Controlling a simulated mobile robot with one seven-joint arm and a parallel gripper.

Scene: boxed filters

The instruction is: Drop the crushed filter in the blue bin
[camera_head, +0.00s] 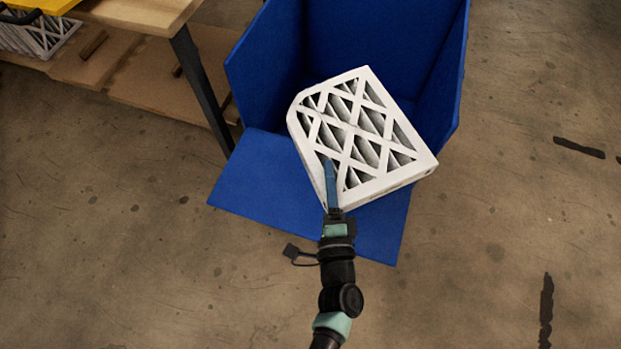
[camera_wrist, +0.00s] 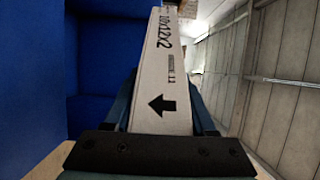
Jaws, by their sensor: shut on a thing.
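The crushed filter (camera_head: 362,137) is a white frame with a diamond lattice over grey pleats, and its upper-left corner is rounded in. My gripper (camera_head: 331,186) is shut on its lower edge and holds it tilted. In the head view the filter overlaps the opening of the blue bin (camera_head: 268,65) and its lowered front flap; I cannot tell how high above the bin it is. In the wrist view the filter's printed edge (camera_wrist: 163,75), with "10x12x2" and an arrow, sits between my two fingers. The bin's blue wall (camera_wrist: 97,60) shows at left there. The filter hides part of the bin's inside.
A wooden table (camera_head: 145,12) with a dark leg stands at upper left, close to the bin. A shelf board (camera_head: 150,85) lies low under it. More lattice filters (camera_head: 38,38) sit at far left. The concrete floor right of the bin is clear apart from dark marks.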

